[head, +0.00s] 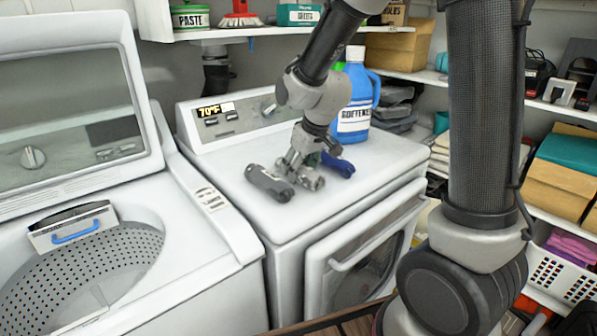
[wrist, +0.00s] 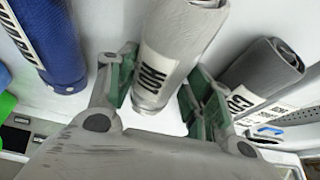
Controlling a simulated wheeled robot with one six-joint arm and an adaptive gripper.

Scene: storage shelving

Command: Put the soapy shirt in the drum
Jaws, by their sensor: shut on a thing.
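Three rolled cloths with white labels lie in a row on the white dryer top (head: 235,170). The dark grey roll (head: 269,184) is on the left and the blue roll (head: 338,165) on the right. My gripper (head: 303,166) is shut on the light grey roll between them, which is mostly hidden in the head view. In the wrist view the light grey roll (wrist: 180,40) sits between my fingertips (wrist: 160,90), with the blue roll (wrist: 45,40) and dark grey roll (wrist: 262,75) apart on either side. I cannot read the labels surely. The perforated drum (head: 110,255) is in the open washer at left.
A blue bottle (head: 356,95) stands behind the rolls on the dryer. The washer's raised lid (head: 75,95) and raised side rim (head: 215,205) border the drum. Shelves with boxes line the right wall.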

